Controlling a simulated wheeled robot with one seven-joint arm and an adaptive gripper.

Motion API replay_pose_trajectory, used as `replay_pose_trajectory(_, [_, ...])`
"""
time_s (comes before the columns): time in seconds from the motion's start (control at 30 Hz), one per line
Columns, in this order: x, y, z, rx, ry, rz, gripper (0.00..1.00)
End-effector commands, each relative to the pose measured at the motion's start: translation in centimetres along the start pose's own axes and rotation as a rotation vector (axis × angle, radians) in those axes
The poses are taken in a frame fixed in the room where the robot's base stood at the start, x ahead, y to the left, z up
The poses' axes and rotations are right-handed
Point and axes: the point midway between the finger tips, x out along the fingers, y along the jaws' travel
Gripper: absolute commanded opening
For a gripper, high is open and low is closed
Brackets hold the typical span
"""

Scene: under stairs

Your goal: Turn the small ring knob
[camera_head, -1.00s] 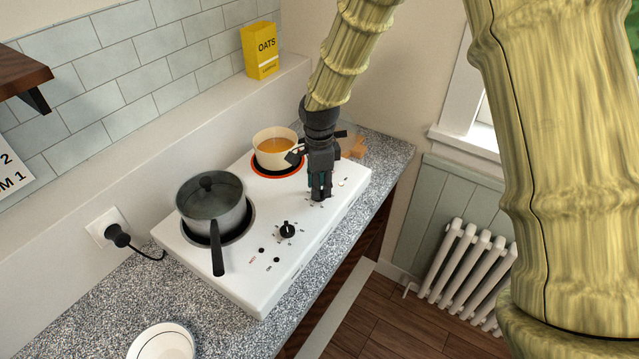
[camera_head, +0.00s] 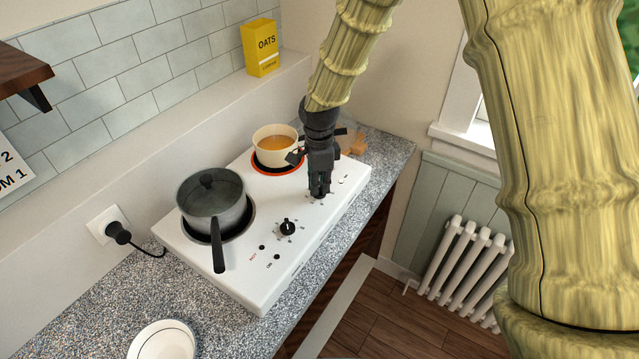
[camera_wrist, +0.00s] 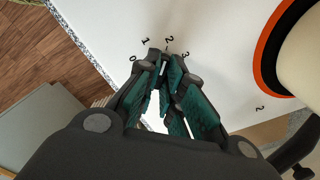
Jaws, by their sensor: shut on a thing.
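The white hotplate (camera_head: 258,277) has two dials along its front side. My gripper (camera_head: 319,192) points down at the right-hand dial, beside the small ring (camera_head: 276,172), which glows orange-red under a cream pot (camera_head: 275,147). The gripper is shut on the small ring knob, which the fingers hide almost wholly. The other knob (camera_head: 287,228), black, stands free to the left.
A grey lidded saucepan (camera_head: 211,201) stands on the left ring, its handle over the front. A plug (camera_head: 118,234) sits in the wall socket. A yellow oats box (camera_head: 261,48) stands on the ledge. A white plate (camera_head: 163,342) lies on the speckled counter.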

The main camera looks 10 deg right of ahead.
Motion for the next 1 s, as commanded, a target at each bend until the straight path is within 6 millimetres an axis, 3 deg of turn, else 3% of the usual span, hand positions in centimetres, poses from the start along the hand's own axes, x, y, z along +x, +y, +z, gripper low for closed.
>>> replay_pose_trajectory(0.37, [-0.03,-0.05,0.00,-0.215,0.001,-0.001,0.00])
replay_pose_trajectory(1.0, [-0.06,-0.08,-0.03,-0.821,0.001,-0.001,0.00])
